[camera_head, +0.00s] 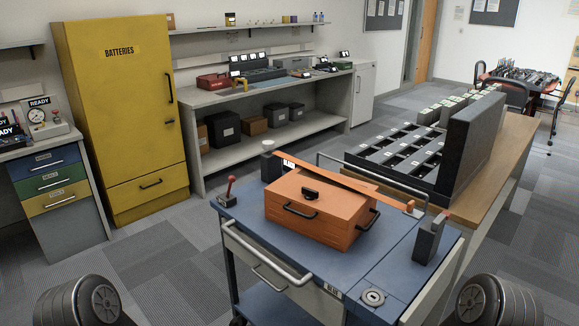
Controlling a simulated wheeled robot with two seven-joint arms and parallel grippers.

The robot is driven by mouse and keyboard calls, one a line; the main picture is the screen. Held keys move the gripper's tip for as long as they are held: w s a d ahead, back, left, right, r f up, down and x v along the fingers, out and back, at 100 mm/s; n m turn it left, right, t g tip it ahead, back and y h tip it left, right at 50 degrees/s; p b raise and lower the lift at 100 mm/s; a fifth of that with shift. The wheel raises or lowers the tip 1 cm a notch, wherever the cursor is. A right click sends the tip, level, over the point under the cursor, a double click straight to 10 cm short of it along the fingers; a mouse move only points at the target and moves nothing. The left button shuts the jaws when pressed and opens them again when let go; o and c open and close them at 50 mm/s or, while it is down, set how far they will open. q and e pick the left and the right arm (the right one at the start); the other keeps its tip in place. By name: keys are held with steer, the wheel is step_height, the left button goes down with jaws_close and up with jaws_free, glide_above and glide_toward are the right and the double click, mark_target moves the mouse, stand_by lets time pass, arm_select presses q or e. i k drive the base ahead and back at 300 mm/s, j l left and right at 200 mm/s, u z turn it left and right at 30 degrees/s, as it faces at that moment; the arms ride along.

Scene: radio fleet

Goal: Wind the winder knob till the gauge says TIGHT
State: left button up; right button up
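A small device (50,130) with a round white-faced gauge (37,116) stands on the bench at the far left. A sign above it reads READY. The gauge's pointer and wording are too small to read. Small red parts show on the device, but I cannot tell whether one is the winder knob. A round metal fitting (374,297) sits at the front right of the blue cart top; I cannot tell what it is. Neither gripper shows; only dark rounded parts of my arms are at the bottom left and bottom right.
The blue-topped cart (385,262) stands close in front, with an orange case (322,215), a red-handled lever (228,190) and an upright grey post (428,240). A yellow BATTERIES cabinet (125,120) stands between the left bench and back bench. Carpet is clear left of the cart.

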mark_target(267, 145)
steer(key=j+z, duration=0.1)
steer(key=z, duration=0.3)
steer(key=i+j+z, duration=0.1)
steer(key=z, duration=0.25)
steer(key=j+z, duration=0.1)
steer(key=z, duration=0.3)
steer(key=j+z, duration=0.15)
steer(key=z, duration=0.25)
steer(key=j+z, duration=0.15)
steer(key=j, duration=0.3)
steer(key=k+j+z, duration=0.2)
steer(key=j, duration=0.2)
steer(key=j+z, duration=0.15)
steer(key=j, duration=0.25)
steer(key=k+j+z, duration=0.2)
steer(key=j, duration=0.2)
steer(key=k+j+z, duration=0.15)
steer(key=j, duration=0.25)
steer(key=k+j+z, duration=0.15)
steer(key=j, duration=0.2)
steer(key=k+j+z, duration=0.2)
steer(key=j, duration=0.15)
steer(key=k+j, duration=0.2)
steer(key=j, duration=0.15)
steer(key=k+j, duration=0.15)
steer(key=j, duration=0.15)
steer(key=k+j, duration=0.2)
steer(key=j, duration=0.15)
steer(key=k+j, duration=0.2)
steer(key=j, duration=0.1)
